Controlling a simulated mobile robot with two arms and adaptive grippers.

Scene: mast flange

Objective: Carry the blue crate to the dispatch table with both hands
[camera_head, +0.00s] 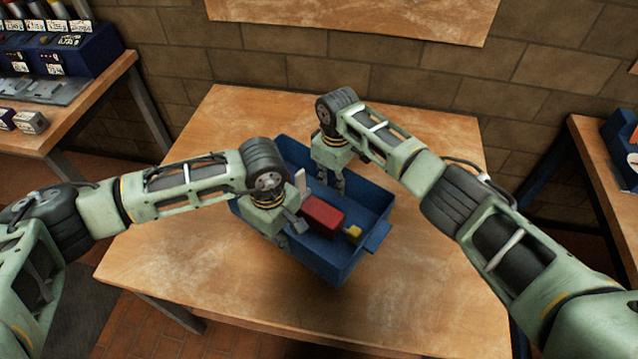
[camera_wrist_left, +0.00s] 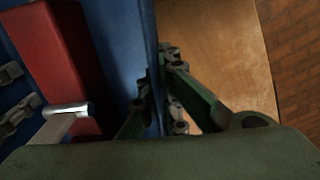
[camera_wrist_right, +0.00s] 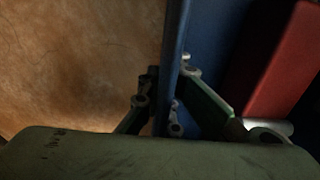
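The blue crate (camera_head: 345,262) is over the wooden table (camera_head: 400,310) in the middle of the head view; I cannot tell whether it rests on it or is slightly raised. It holds a red box (camera_head: 322,215), a yellow block (camera_head: 354,233) and a white piece (camera_head: 300,181). My left gripper (camera_head: 284,240) is at the crate's near-left wall; the left wrist view shows its fingers closed on both sides of the wall (camera_wrist_left: 145,40). My right gripper (camera_head: 338,187) is at the opposite wall, its fingers closed on both sides of it (camera_wrist_right: 178,40). Which table is the dispatch table is unclear.
A side table (camera_head: 95,95) with a dark blue rack and small boxes stands at the left. Another table (camera_head: 590,150) with a blue container (camera_head: 622,135) stands at the right. A brick wall (camera_head: 400,70) is behind. The middle table's surface around the crate is clear.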

